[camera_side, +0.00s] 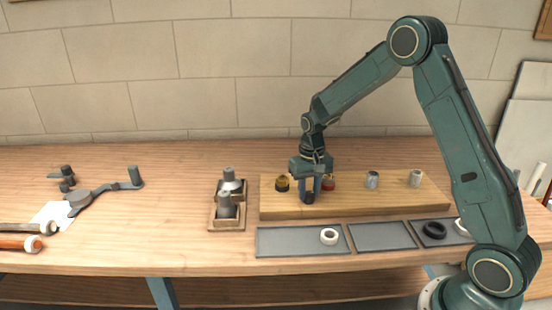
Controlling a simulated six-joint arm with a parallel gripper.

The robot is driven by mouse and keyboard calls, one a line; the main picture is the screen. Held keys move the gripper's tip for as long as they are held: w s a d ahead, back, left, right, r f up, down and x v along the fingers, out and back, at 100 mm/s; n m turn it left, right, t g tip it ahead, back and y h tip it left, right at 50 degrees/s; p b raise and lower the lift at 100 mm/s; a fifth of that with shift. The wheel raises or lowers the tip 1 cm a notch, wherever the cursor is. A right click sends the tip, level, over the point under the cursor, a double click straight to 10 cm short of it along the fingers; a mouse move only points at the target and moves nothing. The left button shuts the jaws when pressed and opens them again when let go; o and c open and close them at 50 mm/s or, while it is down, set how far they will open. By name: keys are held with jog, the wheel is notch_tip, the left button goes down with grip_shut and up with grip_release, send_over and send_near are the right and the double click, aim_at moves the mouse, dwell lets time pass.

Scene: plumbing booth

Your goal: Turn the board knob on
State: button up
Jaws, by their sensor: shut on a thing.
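The wooden board (400,203) lies on the bench, with a row of small fittings along it. My gripper (309,194) points straight down at the left half of the board, its fingers shut on what I take to be the board knob. The knob is mostly hidden by the fingers, so its angle cannot be told. A black fitting with a yellow top (282,184) stands just left of the gripper. A red fitting (328,183) shows just right of it, partly hidden behind the fingers.
Two grey metal cylinders (372,180) (416,178) stand on the board's right half. Shallow grey trays (285,242) with rings lie in front. Wooden holders with grey fittings (225,210) stand left of the board. Tools (85,197) lie far left. Bench between is clear.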

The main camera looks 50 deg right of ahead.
aim_at(309, 193)
jog(key=shift+m, duration=1.6)
jog(key=o, duration=1)
jog(key=shift+r, duration=0.15)
notch_tip(309, 193, up, 14)
jog(key=shift+f, duration=0.2)
